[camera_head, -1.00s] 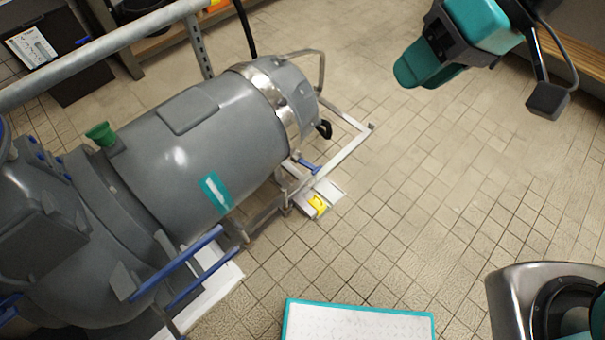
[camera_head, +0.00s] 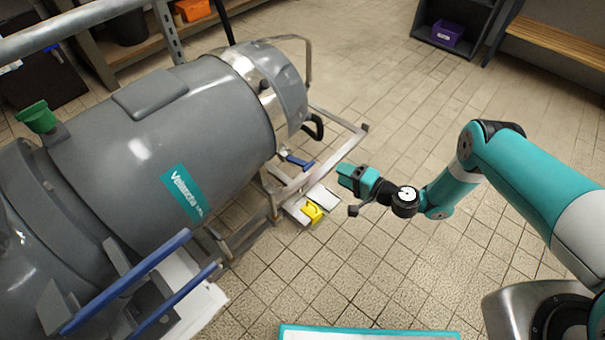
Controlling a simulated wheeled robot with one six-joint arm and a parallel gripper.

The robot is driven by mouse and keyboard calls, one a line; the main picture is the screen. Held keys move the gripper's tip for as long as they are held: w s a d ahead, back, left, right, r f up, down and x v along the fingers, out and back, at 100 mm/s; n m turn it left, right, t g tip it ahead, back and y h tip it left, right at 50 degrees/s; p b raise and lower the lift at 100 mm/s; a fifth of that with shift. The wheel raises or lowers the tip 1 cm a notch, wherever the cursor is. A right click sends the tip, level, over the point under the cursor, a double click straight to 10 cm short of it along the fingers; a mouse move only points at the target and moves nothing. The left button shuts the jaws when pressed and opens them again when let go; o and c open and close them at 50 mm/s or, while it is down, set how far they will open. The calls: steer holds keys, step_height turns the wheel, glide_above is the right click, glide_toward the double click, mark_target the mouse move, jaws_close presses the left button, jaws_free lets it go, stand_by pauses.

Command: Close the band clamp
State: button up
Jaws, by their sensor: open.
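The band clamp (camera_head: 247,68) is a shiny silver band around the right end of a large grey cylinder (camera_head: 125,150) lying at a slant. I cannot tell how far its ends stand apart. A small blue handle (camera_head: 297,161) shows low beside the cylinder's end, and a black handle (camera_head: 315,127) sits on the end cap. My gripper (camera_head: 346,177) is open and empty, its teal fingers pointing left, right of the blue handle and apart from the cylinder in the picture. The band's underside and far side are hidden.
A metal frame (camera_head: 345,142) juts out around the cylinder's end. A yellow object (camera_head: 312,212) lies on a pale plate near the frame. Blue bars (camera_head: 125,280) stand at lower left. A bench (camera_head: 560,45) and dark shelf are at the back right. The tiled floor between is clear.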

step_height(320, 180, down, 5)
steer(key=s+d+m+t+b, duration=0.1)
steer(key=s+m, duration=0.1)
steer(key=b, duration=1.9)
glide_toward(303, 164)
steer(key=shift+h, duration=0.3)
steer(key=b+x, duration=0.3)
steer(key=x, duration=0.7)
steer(key=shift+s+a, duration=0.1)
steer(key=shift+s, duration=0.05)
